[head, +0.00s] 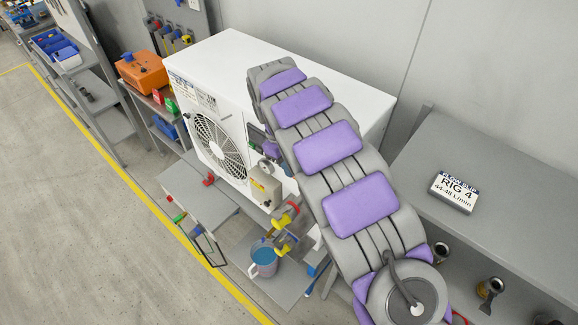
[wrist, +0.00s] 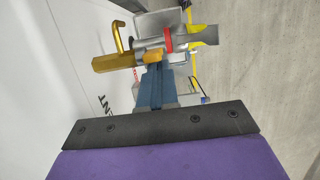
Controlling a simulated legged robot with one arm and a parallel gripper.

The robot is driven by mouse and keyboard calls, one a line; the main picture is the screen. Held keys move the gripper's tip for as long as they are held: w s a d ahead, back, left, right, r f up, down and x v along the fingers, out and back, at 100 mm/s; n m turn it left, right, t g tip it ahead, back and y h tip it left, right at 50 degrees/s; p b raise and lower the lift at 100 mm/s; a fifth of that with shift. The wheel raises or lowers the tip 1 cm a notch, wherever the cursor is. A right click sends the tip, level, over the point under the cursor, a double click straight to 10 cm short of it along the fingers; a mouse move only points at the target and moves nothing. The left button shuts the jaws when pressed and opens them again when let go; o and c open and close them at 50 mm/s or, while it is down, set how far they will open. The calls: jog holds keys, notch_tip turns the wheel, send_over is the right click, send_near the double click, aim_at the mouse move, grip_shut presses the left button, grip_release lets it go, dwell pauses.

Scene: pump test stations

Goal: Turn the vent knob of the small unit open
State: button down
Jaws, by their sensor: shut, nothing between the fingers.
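A white unit (head: 225,105) with a round fan grille stands on the bench in the head view. A beige box (head: 265,187) is at its front, with red and yellow valve parts (head: 286,215) just below. In the wrist view my gripper (wrist: 154,70) is shut and empty, its blue fingers pointing at a brass fitting (wrist: 118,62) with a hooked handle. A grey pipe with a red ring (wrist: 168,40) and a yellow lever (wrist: 204,35) adjoins it. The fingertips are close to this fitting; I cannot tell if they touch. I cannot tell which part is the vent knob.
A jug of blue liquid (head: 263,262) stands on a low shelf (head: 240,262). An orange case (head: 141,70) is on the left bench. A RIG 4 sign (head: 455,190) lies on the right bench (head: 500,170). The floor left of the yellow line (head: 130,180) is clear.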

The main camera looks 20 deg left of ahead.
jog(key=shift+a+f, duration=0.1)
jog(key=shift+a, duration=0.2)
dwell(0.5)
